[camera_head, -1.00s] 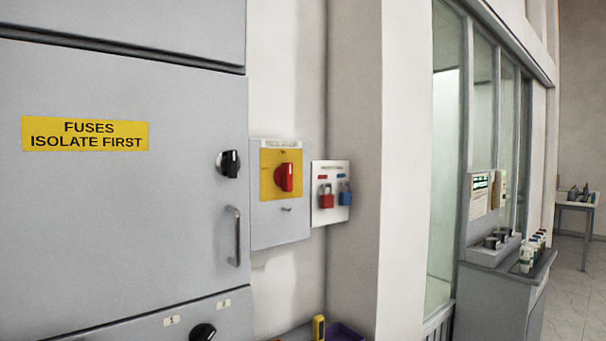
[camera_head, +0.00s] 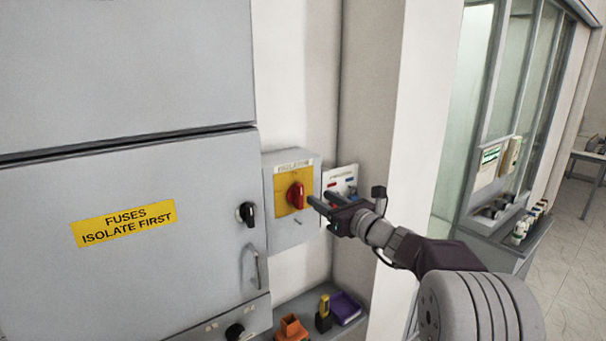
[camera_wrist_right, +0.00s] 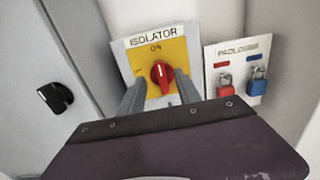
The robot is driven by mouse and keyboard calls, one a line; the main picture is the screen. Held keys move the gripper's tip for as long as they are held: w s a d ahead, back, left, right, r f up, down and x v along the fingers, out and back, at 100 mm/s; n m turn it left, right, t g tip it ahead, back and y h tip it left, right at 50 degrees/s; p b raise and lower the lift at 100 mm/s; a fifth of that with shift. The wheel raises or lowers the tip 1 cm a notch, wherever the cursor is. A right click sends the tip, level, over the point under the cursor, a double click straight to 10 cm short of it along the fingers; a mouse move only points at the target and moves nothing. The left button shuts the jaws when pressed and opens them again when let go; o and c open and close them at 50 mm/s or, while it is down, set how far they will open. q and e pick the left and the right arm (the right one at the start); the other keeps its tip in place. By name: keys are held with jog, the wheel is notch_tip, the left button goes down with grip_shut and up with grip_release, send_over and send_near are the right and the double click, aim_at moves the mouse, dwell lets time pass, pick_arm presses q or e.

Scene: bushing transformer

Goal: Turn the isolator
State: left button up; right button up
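The isolator is a grey wall box (camera_head: 289,236) with a yellow plate and a red rotary knob (camera_head: 297,196). In the right wrist view its label reads ISOLATOR, with ON above the red knob (camera_wrist_right: 161,76); the knob's grip stands roughly upright. My right gripper (camera_head: 318,200) is just right of the knob in the head view. In the right wrist view its two fingers (camera_wrist_right: 160,92) are apart, one on each side of the knob's lower part, with nothing visibly held. I cannot tell whether they touch it. My left gripper is not in view.
A padlock board (camera_wrist_right: 238,55) with red and blue padlocks hangs right of the isolator, partly behind my gripper in the head view. A grey fuse cabinet (camera_head: 120,280) with a black knob (camera_head: 246,213) stands left. A shelf below holds an orange item (camera_head: 291,328) and a purple tray (camera_head: 346,308).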

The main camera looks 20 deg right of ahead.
aim_at(301, 189)
jog(key=p+x, duration=0.5)
jog(key=x, duration=0.4)
jog(key=shift+w+a+f, duration=0.1)
jog(key=shift+a+f, duration=0.05)
jog(key=shift+f, duration=0.05)
jog(key=shift+c, duration=0.7)
grip_shut()
